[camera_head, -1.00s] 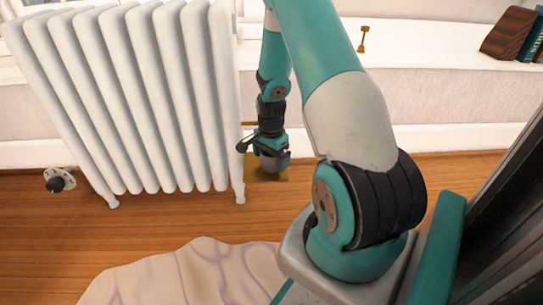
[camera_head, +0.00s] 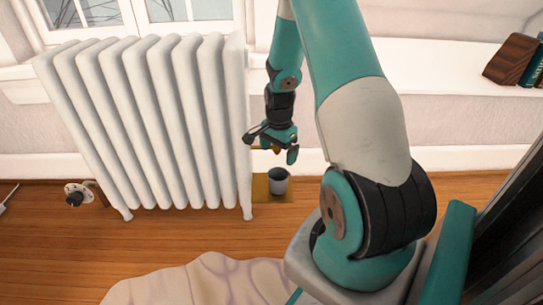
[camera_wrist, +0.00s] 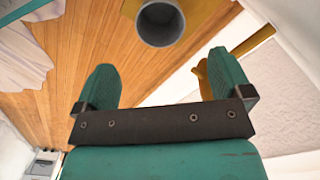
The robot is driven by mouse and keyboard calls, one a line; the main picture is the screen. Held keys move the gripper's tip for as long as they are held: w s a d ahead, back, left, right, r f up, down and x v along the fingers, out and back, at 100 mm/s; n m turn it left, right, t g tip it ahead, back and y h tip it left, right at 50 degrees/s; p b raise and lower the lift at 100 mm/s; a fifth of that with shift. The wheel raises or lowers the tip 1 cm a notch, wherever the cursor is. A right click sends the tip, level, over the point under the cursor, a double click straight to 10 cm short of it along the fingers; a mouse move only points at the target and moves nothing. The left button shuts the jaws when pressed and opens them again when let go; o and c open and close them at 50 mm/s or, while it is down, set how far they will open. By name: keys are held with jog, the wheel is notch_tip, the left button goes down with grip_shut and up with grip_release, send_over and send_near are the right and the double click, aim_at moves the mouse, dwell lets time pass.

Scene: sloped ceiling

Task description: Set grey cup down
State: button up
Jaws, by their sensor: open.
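The grey cup (camera_head: 278,181) stands upright on a flat golden-brown square (camera_head: 261,190) on the wooden floor, just right of the radiator. In the wrist view the cup (camera_wrist: 160,24) shows its round open mouth near the top edge, beyond my fingertips. The golden-brown square (camera_wrist: 200,18) shows beside it. My gripper (camera_head: 279,158) is just above the cup, apart from it, with nothing between its fingers. In the wrist view the two teal fingers of my gripper (camera_wrist: 165,75) are spread wide.
A white radiator (camera_head: 150,125) stands close left of the cup. The wall and white baseboard (camera_head: 440,159) are behind. A crumpled pale cloth (camera_head: 215,282) lies in front. A brown block (camera_head: 510,57) and books sit on the ledge at right.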

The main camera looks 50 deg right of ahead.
jog(key=a+r+n+t+y, duration=0.1)
jog(key=a+r+n, duration=0.65)
jog(key=a, duration=0.45)
jog(key=a+r+n+y, duration=0.1)
jog(key=a+r+n, duration=0.5)
jog(key=a+r, duration=0.5)
jog(key=s+a+r+n+y, duration=0.1)
jog(key=s+a+r+n, duration=0.1)
jog(key=s+a+n, duration=0.4)
jog(key=s+a+r+n+g+y, duration=0.1)
jog(key=s+a+r+n, duration=0.2)
jog(key=s+a+n, duration=0.3)
jog(key=s+a, duration=0.3)
jog(key=shift+r+n, duration=0.3)
jog(key=shift+n, duration=0.05)
jog(key=shift+s, duration=0.1)
